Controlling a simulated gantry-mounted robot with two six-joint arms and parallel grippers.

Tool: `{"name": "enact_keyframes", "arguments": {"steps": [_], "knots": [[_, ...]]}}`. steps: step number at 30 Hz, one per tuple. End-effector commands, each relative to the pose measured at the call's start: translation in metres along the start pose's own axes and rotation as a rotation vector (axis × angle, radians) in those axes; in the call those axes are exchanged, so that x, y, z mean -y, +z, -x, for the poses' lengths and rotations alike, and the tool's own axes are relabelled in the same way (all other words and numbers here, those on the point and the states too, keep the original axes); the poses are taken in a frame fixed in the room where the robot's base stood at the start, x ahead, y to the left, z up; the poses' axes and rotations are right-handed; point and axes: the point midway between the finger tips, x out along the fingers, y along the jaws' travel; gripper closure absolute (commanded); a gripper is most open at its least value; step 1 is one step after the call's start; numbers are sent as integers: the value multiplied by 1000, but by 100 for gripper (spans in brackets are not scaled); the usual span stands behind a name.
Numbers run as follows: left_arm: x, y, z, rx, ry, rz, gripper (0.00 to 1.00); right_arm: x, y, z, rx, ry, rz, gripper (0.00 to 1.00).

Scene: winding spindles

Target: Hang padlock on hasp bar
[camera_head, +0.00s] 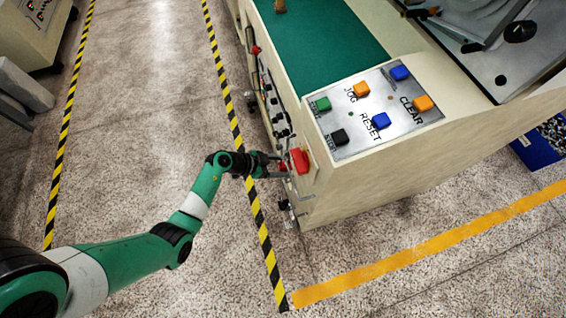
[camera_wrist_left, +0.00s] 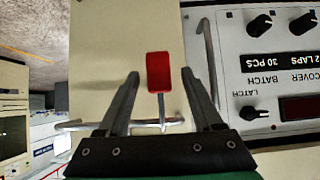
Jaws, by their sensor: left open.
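The padlock (camera_wrist_left: 159,72) has a red body and a thin grey shackle. In the left wrist view, which shows the floor at the top, its shackle meets the light metal hasp bar (camera_wrist_left: 90,125) and the body is on the floorward side. The shackle is seen edge-on, and I cannot tell if it loops fully around the bar. My left gripper (camera_wrist_left: 160,74) is open, one finger on each side of the red body, with gaps visible. In the head view my left gripper (camera_head: 274,166) is at the machine's near corner. My right gripper is not in view.
The machine (camera_head: 370,190) has a button panel (camera_head: 375,105) on top. A knob panel (camera_wrist_left: 270,75) and a metal handle (camera_wrist_left: 208,60) stand beside my fingers in the wrist view. Striped floor tape (camera_head: 250,190) runs alongside; the aisle left of it is clear.

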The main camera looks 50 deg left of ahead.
Motion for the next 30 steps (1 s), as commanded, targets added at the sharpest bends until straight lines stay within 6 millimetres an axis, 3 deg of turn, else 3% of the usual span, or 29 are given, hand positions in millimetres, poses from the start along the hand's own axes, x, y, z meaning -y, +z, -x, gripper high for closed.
{"name": "enact_keyframes", "arguments": {"steps": [9, 15, 30], "knots": [[1, -7, 75, -1, -5, 4, 33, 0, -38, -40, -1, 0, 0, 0], [0, -4, 106, -1, -2, 2, 33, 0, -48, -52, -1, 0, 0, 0], [0, -2, 110, -4, -2, -3, 33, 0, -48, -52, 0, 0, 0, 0]]}}
